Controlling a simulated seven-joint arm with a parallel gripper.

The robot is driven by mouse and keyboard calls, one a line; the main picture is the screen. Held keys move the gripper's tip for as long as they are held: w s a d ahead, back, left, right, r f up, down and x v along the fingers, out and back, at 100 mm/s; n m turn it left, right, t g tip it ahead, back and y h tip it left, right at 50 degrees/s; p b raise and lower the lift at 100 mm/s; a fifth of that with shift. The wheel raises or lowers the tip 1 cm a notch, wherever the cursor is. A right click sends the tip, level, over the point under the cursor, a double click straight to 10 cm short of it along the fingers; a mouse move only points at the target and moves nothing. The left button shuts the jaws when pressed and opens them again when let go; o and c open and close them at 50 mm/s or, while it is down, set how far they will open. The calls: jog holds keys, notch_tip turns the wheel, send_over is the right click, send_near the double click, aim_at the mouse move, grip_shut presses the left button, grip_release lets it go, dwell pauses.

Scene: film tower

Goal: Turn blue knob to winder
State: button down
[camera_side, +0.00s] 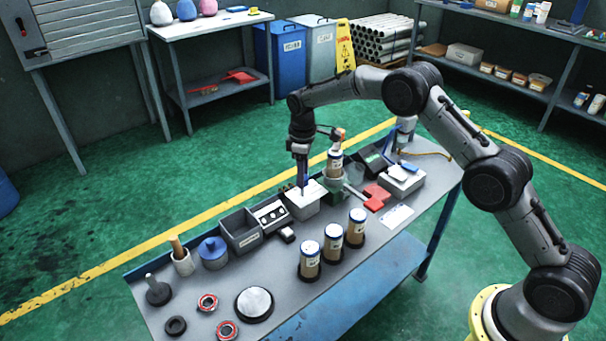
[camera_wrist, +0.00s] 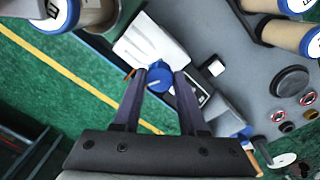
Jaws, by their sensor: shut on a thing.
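The blue knob (camera_wrist: 158,80) shows in the wrist view between my two fingertips, with a pale line on its face. My gripper (camera_wrist: 160,75) is shut on it, one finger on each side. The knob sits at the edge of a white box (camera_wrist: 150,45). In the side view my gripper (camera_side: 303,187) points straight down onto the white box (camera_side: 305,207), and its fingers hide the knob there. No winder label is readable, so which mark the knob points to cannot be told.
Three blue-rimmed brown cans (camera_side: 333,238) stand in front of the box. A grey bin (camera_side: 240,230) and a switch panel (camera_side: 270,214) are to its left. A blue-rimmed can on a green stand (camera_side: 334,185) is close on the right. Red parts (camera_side: 375,195) lie further right.

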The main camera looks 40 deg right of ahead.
jog(key=shift+m, duration=1.2)
jog(key=shift+c, duration=2.2)
grip_release()
jog(key=shift+r, duration=0.15)
notch_tip(320, 180, up, 14)
jog(key=shift+a+f, duration=0.15)
jog(key=shift+f, duration=0.05)
jog(key=shift+s+r, duration=0.1)
